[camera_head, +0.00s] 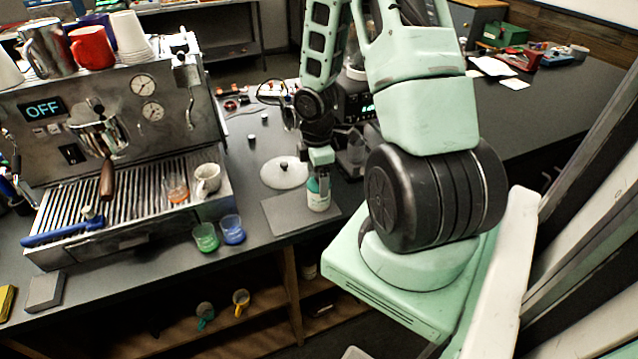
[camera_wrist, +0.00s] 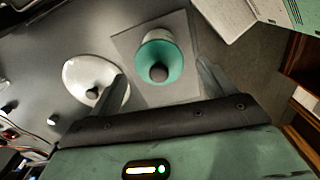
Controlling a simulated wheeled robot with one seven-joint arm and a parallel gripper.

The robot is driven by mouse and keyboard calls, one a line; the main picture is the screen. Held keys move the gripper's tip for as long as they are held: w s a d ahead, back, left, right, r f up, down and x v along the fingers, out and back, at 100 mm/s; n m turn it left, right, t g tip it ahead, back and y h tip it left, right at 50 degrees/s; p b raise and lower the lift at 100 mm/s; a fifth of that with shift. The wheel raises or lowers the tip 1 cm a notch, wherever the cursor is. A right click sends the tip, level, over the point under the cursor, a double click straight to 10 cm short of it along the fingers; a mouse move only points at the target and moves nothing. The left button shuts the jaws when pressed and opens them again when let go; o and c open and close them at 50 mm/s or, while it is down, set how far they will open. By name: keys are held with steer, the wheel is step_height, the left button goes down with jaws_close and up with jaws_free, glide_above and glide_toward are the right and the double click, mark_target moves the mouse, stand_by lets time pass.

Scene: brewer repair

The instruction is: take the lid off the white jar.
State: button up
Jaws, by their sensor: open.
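The white jar (camera_head: 318,201) stands upright on a grey square mat on the counter. Its upper part is teal. In the wrist view the jar (camera_wrist: 157,36) shows from above, with a teal top (camera_wrist: 178,66) and a dark round knob (camera_wrist: 159,73) at its middle. My gripper (camera_wrist: 160,71) is open, with one finger on either side of the jar's top in that view. In the head view my gripper (camera_head: 320,168) is right above the jar and hides part of its top. I cannot tell whether the fingers touch it.
A wide white disc with a dark knob (camera_head: 285,174) lies left of the grey mat (camera_head: 275,216). Green (camera_head: 205,237) and blue (camera_head: 232,230) cups stand near the counter's front edge. The espresso machine (camera_head: 110,130) is at left, and a dark device (camera_head: 353,103) is behind my gripper.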

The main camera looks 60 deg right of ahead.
steer(key=shift+f, duration=0.35)
steer(key=c, duration=1.1)
steer(key=shift+o, duration=0.2)
